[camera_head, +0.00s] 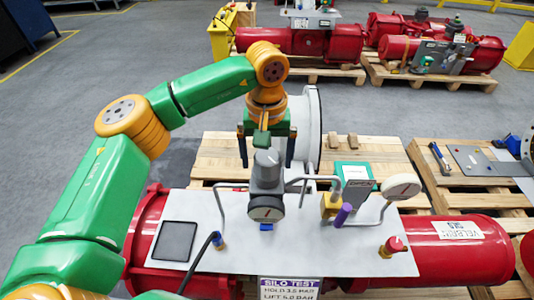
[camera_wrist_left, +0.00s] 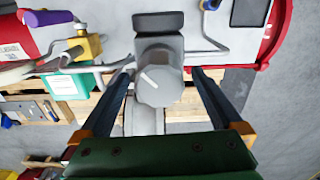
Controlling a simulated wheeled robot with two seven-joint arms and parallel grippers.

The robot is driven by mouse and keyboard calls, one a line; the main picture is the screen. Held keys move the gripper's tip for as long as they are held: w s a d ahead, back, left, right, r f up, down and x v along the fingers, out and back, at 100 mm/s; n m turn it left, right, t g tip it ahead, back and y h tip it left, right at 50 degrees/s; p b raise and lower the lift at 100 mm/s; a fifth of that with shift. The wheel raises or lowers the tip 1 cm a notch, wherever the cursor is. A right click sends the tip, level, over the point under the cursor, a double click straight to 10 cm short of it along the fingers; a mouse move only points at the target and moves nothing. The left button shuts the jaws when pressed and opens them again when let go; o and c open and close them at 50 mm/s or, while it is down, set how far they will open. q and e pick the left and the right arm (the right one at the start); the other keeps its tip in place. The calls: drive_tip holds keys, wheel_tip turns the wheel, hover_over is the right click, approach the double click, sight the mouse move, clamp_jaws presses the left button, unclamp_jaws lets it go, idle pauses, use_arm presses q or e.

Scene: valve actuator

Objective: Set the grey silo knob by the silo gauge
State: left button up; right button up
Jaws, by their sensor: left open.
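The grey knob (camera_head: 267,160) tops a grey regulator body on the white panel (camera_head: 320,250). In the left wrist view the knob (camera_wrist_left: 160,86) shows a white line on its face. A round gauge (camera_head: 266,208) sits on the front of that body; its needle is too small to read. My left gripper (camera_head: 267,163) is open above and behind the knob in the head view. In the left wrist view its two fingers (camera_wrist_left: 161,73) stand on either side of the knob, with gaps visible. My right gripper is not in view.
Grey bent pipes flank the regulator. A yellow valve (camera_head: 331,203) with a purple handle (camera_head: 343,214), another round gauge (camera_head: 400,187) and a red knob (camera_head: 393,246) stand to the right. A sign (camera_head: 290,288) reads "SILO TEST, HOLD 3.5 BAR, LIFT 5.0 BAR". A black tablet-like plate (camera_head: 175,241) lies left.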

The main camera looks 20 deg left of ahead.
use_arm(q)
drive_tip(key=shift+f, duration=0.2)
drive_tip(key=c, duration=1.3)
drive_tip(key=shift+n, duration=0.4)
drive_tip(key=n+b, duration=0.1)
drive_tip(key=n, duration=0.2)
drive_tip(key=shift+d, duration=0.1)
drive_tip(key=n+b, duration=0.1)
drive_tip(key=n, duration=0.4)
drive_tip(key=shift+w+n, duration=0.1)
drive_tip(key=shift+n, duration=0.2)
drive_tip(key=n, duration=0.5)
drive_tip(key=shift+w+r+n+b, duration=0.15)
drive_tip(key=shift+n+b, duration=0.3)
drive_tip(key=shift+n, duration=1.85)
